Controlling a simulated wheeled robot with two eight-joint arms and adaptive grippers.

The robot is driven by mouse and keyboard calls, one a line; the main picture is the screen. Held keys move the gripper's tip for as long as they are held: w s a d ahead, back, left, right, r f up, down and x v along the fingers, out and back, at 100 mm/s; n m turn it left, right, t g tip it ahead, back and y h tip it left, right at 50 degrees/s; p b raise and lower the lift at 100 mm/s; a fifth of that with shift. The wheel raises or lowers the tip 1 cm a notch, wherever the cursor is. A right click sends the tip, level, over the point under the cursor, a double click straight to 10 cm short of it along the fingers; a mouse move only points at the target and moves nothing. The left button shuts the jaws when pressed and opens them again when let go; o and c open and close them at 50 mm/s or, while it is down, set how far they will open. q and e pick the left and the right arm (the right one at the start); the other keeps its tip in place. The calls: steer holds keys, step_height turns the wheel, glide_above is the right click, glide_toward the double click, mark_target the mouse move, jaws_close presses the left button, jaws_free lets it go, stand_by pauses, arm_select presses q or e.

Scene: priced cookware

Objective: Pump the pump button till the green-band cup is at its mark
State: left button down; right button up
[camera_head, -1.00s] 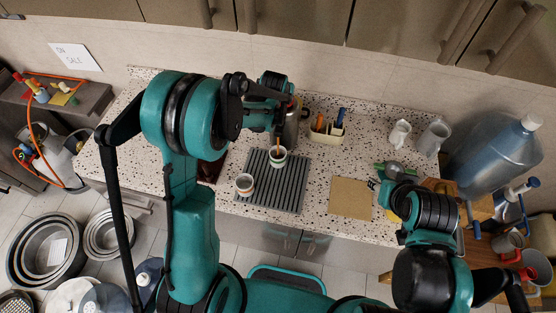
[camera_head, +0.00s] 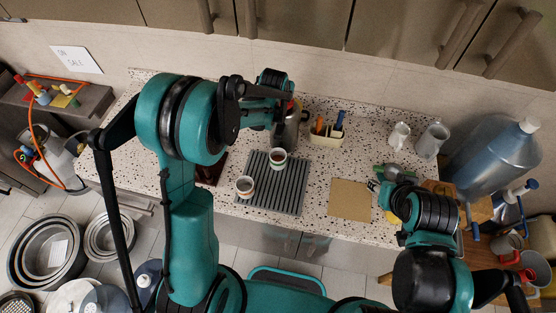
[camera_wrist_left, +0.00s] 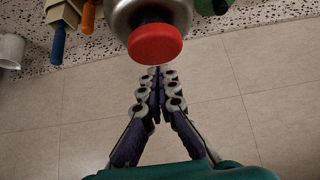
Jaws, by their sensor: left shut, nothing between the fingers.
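The red pump button (camera_wrist_left: 155,45) sits on top of a metal dispenser (camera_wrist_left: 122,16) in the left wrist view. The dispenser (camera_head: 290,133) stands at the back of the grey ribbed mat (camera_head: 288,190) in the head view. My left gripper (camera_wrist_left: 154,73) is shut and empty; its tips lie just below the button in the wrist picture, with no clear contact. A cup (camera_head: 278,158) in front of the dispenser holds dark liquid and appears to be the green-band one. A second cup (camera_head: 245,186) stands at the mat's left. Their fill marks are too small to read. My right gripper (camera_head: 373,186) is beside a tan board.
A cream caddy (camera_head: 325,134) with tools stands right of the dispenser. The tan board (camera_head: 350,199), two pale jugs (camera_head: 399,135) (camera_head: 432,139) and a large blue bottle (camera_head: 495,155) are farther right. The speckled counter between the caddy and board is clear.

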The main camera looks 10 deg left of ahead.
mark_target(285, 100)
arm_select(q)
steer(key=shift+f, duration=0.1)
stand_by(0.5)
steer(key=shift+f+b, duration=1.5)
steer(key=shift+r, duration=0.1)
steer(key=shift+r+p, duration=1.05)
steer(key=shift+r, duration=0.5)
steer(key=shift+f, duration=0.25)
